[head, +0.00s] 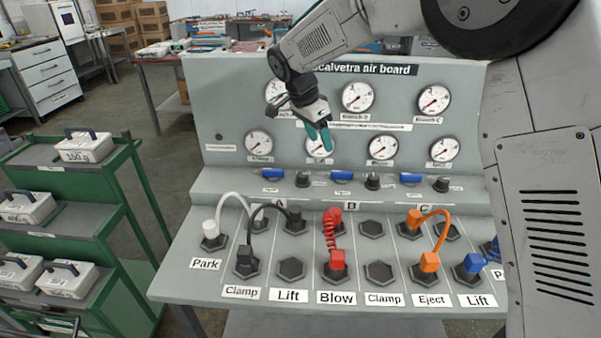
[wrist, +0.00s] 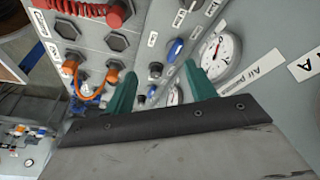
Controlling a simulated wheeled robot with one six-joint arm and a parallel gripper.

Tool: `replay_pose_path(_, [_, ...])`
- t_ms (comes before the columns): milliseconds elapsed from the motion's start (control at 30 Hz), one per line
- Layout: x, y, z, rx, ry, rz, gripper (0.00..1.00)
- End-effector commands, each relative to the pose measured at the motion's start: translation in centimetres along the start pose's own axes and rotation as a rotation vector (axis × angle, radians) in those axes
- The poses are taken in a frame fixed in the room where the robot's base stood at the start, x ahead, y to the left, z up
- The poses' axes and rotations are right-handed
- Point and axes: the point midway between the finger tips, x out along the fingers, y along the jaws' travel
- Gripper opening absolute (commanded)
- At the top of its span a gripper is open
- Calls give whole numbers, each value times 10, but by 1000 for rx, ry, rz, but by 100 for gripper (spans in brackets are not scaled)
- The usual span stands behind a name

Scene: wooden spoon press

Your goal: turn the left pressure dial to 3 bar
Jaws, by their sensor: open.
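The left pressure dial (head: 302,179) is a small black knob on the ledge of the grey air board, right of the leftmost blue lever. Its scale is too small to read. My gripper (head: 319,140) hangs above and slightly right of this dial in the head view, in front of the lower gauges, apart from the dial. Its teal fingers are spread with nothing between them, as the wrist view (wrist: 160,82) shows. The wrist view has black knobs and blue levers beyond the fingers; I cannot tell which knob is the left dial.
Two similar knobs, the middle (head: 372,181) and right (head: 441,184), stand on the same ledge. White gauges (head: 357,97) cover the upright panel. Below, a looped black cable (head: 262,212), red coil (head: 328,235) and orange cable (head: 445,225) rise from sockets. A green cart (head: 125,215) stands left.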

Motion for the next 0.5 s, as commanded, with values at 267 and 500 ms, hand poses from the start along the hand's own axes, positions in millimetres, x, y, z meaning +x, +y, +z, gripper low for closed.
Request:
replay_pose_path(267, [45,-68,60,161,56,-8,55])
replay_pose_path(500, [69,-74,65,185,62,-8,55])
